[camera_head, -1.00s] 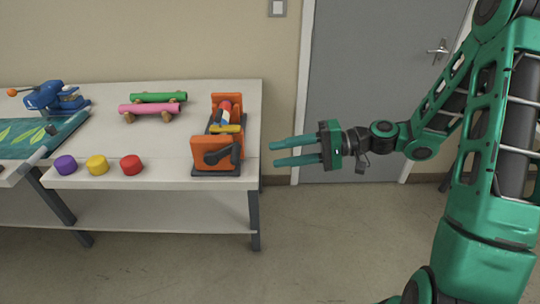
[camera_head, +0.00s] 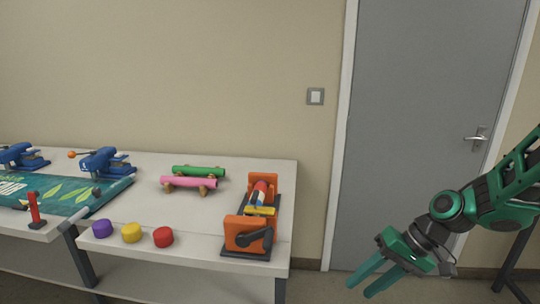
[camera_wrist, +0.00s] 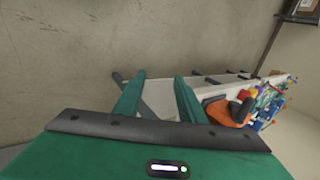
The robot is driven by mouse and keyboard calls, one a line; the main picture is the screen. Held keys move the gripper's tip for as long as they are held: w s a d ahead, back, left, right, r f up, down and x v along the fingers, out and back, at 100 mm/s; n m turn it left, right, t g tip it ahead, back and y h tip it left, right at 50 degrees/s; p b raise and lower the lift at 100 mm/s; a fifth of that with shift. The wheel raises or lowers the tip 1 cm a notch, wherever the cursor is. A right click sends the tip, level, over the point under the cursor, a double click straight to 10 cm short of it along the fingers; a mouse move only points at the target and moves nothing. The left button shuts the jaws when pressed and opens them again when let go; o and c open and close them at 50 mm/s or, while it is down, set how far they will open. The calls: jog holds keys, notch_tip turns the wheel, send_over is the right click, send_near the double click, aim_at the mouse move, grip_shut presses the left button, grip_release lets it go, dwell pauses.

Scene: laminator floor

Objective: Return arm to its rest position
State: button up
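My gripper (camera_head: 375,283) is at the lower right of the head view, right of the table and in front of the grey door. Its two green fingers point down to the left, are apart, and have nothing between them. In the wrist view the fingers (camera_wrist: 157,97) also stand apart and empty, with the floor and the table's end beyond them. My arm reaches in from the right edge of the head view, bent and clear of the table.
The white table (camera_head: 200,245) holds an orange cranked machine (camera_head: 248,234), pink (camera_head: 190,182) and green (camera_head: 198,171) rolls, purple, yellow and red (camera_head: 163,237) knobs, blue clamps (camera_head: 105,162) and a printed sheet (camera_head: 70,195). A grey door (camera_head: 425,120) stands behind my arm.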

jog(key=s+d+r+m+h, duration=0.2)
jog(key=s+d+r+h, duration=0.1)
jog(key=s+d, duration=0.6)
jog(key=s+d+r+m+g+h, duration=0.1)
jog(key=s+d+r+m+h, duration=0.2)
jog(key=s+d, duration=0.6)
jog(key=shift+s+r+h, duration=0.4)
jog(key=shift+r, duration=0.25)
jog(key=shift+w+f, duration=0.25)
jog(key=shift+w, duration=0.4)
